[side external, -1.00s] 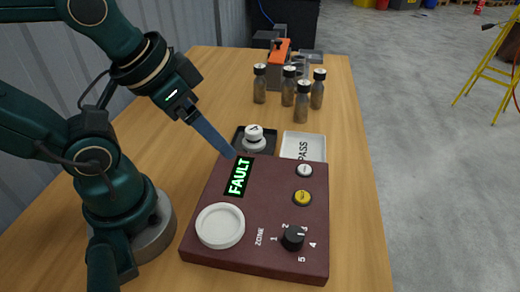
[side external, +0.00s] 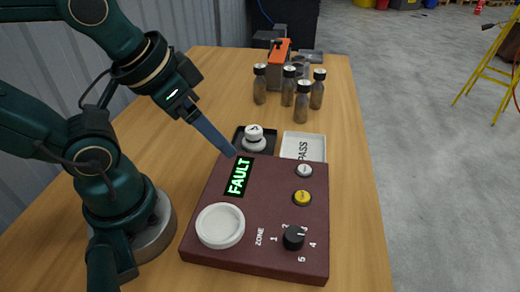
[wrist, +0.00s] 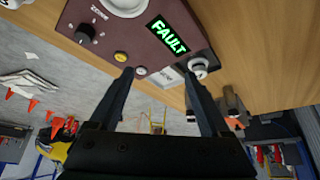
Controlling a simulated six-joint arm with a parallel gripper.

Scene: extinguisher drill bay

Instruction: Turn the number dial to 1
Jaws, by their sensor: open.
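The black number dial (side external: 293,238) sits on the maroon panel (side external: 255,257), at its near right. The marks 1, 2, 4 and 5 show around the dial. The mark near 3 is partly hidden, and I cannot tell which number the dial points to. The dial also shows at the upper left of the wrist view (wrist: 86,32). My gripper (side external: 233,154) is open and empty above the far edge of the panel, well away from the dial. In the wrist view my gripper's two fingers (wrist: 158,72) stand wide apart.
The panel also bears a lit FAULT display (side external: 238,177), a white round disc (side external: 220,226), a yellow button (side external: 302,198) and a white button (side external: 304,171). Behind it are a white PASS tray (side external: 311,140), a white knobbed piece (side external: 254,139) and several bottles (side external: 303,103).

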